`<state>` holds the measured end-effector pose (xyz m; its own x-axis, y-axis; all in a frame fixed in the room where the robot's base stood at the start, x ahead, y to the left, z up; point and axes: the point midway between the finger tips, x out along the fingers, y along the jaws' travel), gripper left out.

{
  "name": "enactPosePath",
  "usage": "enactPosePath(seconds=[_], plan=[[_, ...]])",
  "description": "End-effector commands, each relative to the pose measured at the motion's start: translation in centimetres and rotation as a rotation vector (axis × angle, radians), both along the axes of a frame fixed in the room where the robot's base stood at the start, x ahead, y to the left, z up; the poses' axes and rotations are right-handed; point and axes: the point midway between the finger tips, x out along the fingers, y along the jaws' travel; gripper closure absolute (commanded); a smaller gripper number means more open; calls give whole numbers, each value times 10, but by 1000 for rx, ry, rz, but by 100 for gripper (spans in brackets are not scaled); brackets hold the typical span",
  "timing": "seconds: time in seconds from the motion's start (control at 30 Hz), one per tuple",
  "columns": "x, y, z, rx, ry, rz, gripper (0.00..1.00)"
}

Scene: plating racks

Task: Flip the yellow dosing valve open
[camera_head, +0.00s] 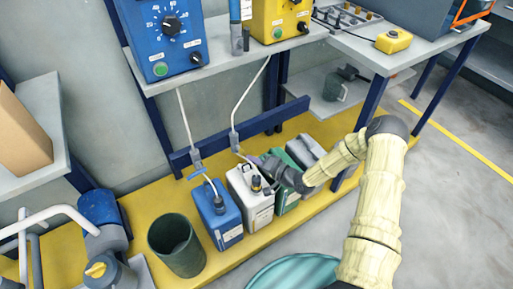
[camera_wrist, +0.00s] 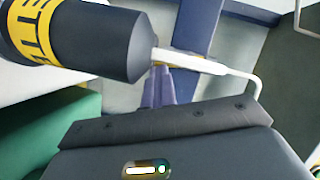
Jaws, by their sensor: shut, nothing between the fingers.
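Under the yellow dosing pump (camera_head: 277,18), a pale hose (camera_head: 247,95) drops to a small grey valve fitting (camera_head: 235,143) above the white jug (camera_head: 246,200). I cannot make out a yellow lever on this fitting. My gripper (camera_head: 256,161) is above the white jug, just right of and below the fitting; whether they touch is unclear. In the wrist view my gripper's fingers (camera_wrist: 165,86) are shut with nothing between them, near a white tube (camera_wrist: 190,62). A dark cylinder with a yellow lettered band (camera_wrist: 105,38) looms close at upper left.
A blue jug (camera_head: 217,218) stands left of the white one, under its own valve (camera_head: 196,166). A green jug (camera_head: 280,183) and a grey jug (camera_head: 306,150) stand right. A dark green bin (camera_head: 176,247) is at front left. The floor at right is clear.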

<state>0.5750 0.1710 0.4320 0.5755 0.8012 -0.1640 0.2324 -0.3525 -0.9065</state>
Motion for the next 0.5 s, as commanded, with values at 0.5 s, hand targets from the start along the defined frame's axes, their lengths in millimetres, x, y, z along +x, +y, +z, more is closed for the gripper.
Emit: enactPosePath(seconds=[0.5], plan=[[1, -6, 2, -2, -1, 1, 100]])
